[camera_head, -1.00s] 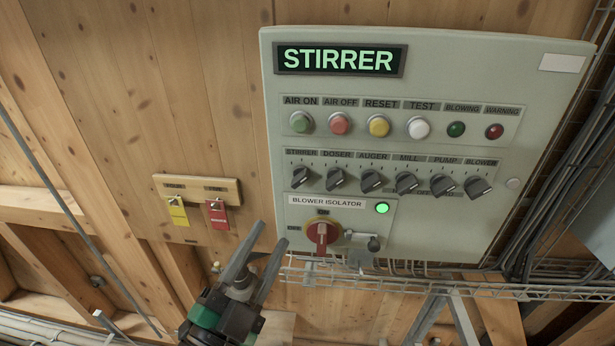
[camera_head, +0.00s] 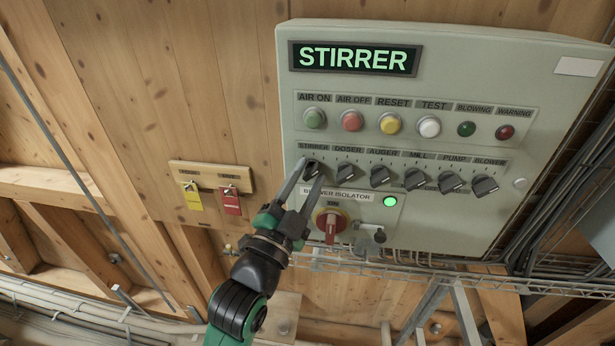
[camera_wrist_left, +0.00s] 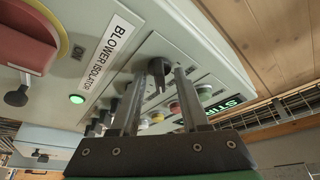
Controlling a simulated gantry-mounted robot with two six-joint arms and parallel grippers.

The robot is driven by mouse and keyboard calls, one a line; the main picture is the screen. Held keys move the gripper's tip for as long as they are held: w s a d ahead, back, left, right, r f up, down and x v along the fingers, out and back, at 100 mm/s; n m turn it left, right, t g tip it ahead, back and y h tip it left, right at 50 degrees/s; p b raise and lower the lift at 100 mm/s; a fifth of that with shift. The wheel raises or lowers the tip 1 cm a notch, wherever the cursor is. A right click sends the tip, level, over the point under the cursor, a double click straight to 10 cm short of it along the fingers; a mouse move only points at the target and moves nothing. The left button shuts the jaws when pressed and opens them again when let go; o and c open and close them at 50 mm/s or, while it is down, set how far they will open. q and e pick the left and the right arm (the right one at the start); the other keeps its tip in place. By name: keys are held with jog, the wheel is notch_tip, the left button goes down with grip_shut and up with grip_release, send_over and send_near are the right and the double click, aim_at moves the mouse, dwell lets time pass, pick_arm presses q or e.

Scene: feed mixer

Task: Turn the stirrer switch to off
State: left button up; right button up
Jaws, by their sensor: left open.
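The stirrer switch (camera_head: 312,170) is the leftmost black knob in the row on the pale green panel (camera_head: 450,125). My left gripper (camera_head: 307,177) is open, with its two fingers pointing up at this knob and reaching to either side of it. In the left wrist view the knob (camera_wrist_left: 158,68) shows between the tips of the open fingers (camera_wrist_left: 155,85). I cannot tell whether the fingers touch it. The fingers hide part of the knob and its scale marks, so its exact setting is unclear. My right gripper is not in view.
The red blower isolator handle (camera_head: 331,225) sits just below the fingers, beside a lit green lamp (camera_head: 390,201). The doser knob (camera_head: 346,172) is close on the right. Yellow (camera_head: 193,196) and red (camera_head: 231,201) tags hang on the wooden wall to the left.

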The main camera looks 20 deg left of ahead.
pick_arm(q)
jog(key=shift+c, duration=0.3)
grip_shut()
jog(key=shift+f+n+b, duration=0.15)
jog(key=shift+n+b, duration=0.25)
jog(key=shift+b, duration=0.2)
jog(key=n+y+b, duration=0.1)
jog(key=n+b, duration=0.2)
jog(key=b, duration=0.1)
jog(key=n+y+b, duration=0.2)
jog(key=n+b, duration=0.1)
jog(key=b, duration=0.1)
jog(key=n+t+y+b, duration=0.1)
jog(key=n+y+b, duration=0.1)
jog(key=n+b, duration=0.1)
jog(key=shift+d+f+n+b, duration=0.25)
jog(key=shift+n+b, duration=0.15)
jog(key=shift+n, duration=0.1)
jog(key=shift+r+n+y+b, duration=0.25)
jog(key=shift+n+y+b, duration=0.35)
jog(key=shift+n+b, duration=0.25)
jog(key=shift+g, duration=0.3)
